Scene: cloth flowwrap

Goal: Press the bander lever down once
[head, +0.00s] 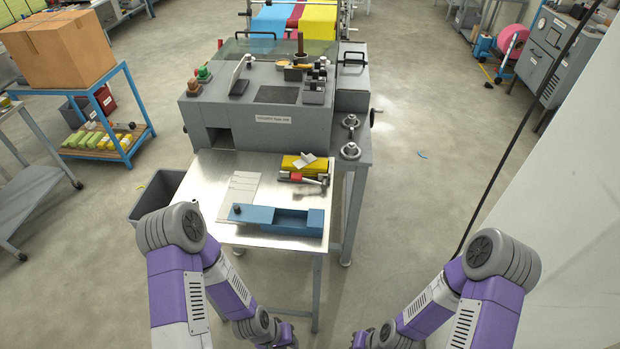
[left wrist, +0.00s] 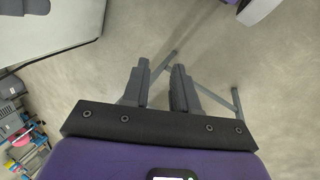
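A low blue device (head: 278,220) with a black knob (head: 237,208) at its left end lies on the metal side table (head: 215,180) in the head view. It may be the bander; I cannot tell for certain which part is its lever. My left gripper (head: 286,337) is low at the bottom edge, in front of and below the table, apart from the device. In the left wrist view its two dark fingers (left wrist: 161,75) stand apart with nothing between them. My right gripper (head: 360,340) is cut off at the bottom edge, away from the table.
A large grey machine (head: 259,128) with several knobs and levers stands behind the table. A red-handled tool (head: 308,178), a yellow block (head: 297,162) and a pale sheet (head: 240,188) lie on the table. A grey bin (head: 158,190) stands left.

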